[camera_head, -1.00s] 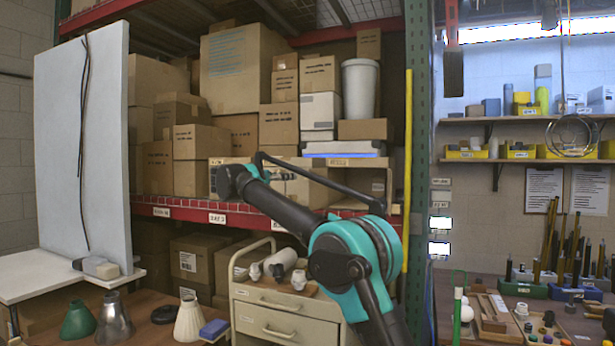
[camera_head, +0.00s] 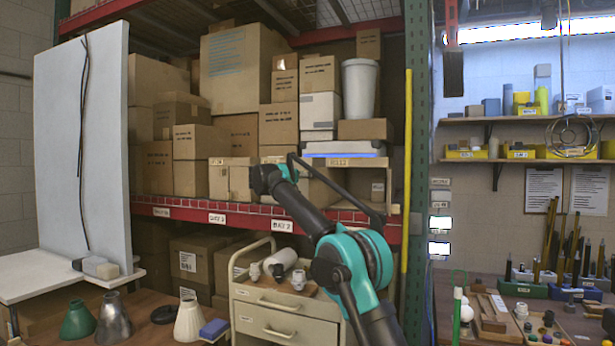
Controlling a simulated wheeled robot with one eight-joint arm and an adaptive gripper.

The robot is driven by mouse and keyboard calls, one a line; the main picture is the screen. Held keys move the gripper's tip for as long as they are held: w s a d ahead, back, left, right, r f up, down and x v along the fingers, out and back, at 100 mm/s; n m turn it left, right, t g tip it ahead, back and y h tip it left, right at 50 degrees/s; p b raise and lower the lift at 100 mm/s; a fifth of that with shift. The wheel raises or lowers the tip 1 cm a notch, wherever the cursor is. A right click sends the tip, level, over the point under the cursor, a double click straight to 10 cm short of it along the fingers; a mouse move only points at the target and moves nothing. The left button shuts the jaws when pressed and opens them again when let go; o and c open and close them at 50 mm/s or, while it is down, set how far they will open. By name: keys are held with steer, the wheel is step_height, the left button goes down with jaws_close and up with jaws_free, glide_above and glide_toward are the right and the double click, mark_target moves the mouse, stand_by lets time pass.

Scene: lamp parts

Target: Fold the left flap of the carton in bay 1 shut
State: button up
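The bay labels on the red shelf beam (camera_head: 230,218) are too small to read surely, so I cannot tell which one marks bay 1. A low tan carton (camera_head: 230,182) stands on the shelf above them. Another carton (camera_head: 325,192) stands to its right, partly hidden by my arm. Its flaps are not clear to see. My gripper (camera_head: 262,179) is at the dark end of my arm, in front of the shelf between these two cartons. Its fingers are too small and dark to tell whether they are open. I cannot tell whether it touches a carton.
Stacked boxes (camera_head: 240,70) fill the shelf behind. A green post (camera_head: 418,130) and yellow pole (camera_head: 407,190) stand right of my arm. A drawer cart (camera_head: 285,325) is below it. A white panel (camera_head: 85,150) stands left. A cluttered bench (camera_head: 520,318) is at the right.

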jaws_close()
stand_by(0.3)
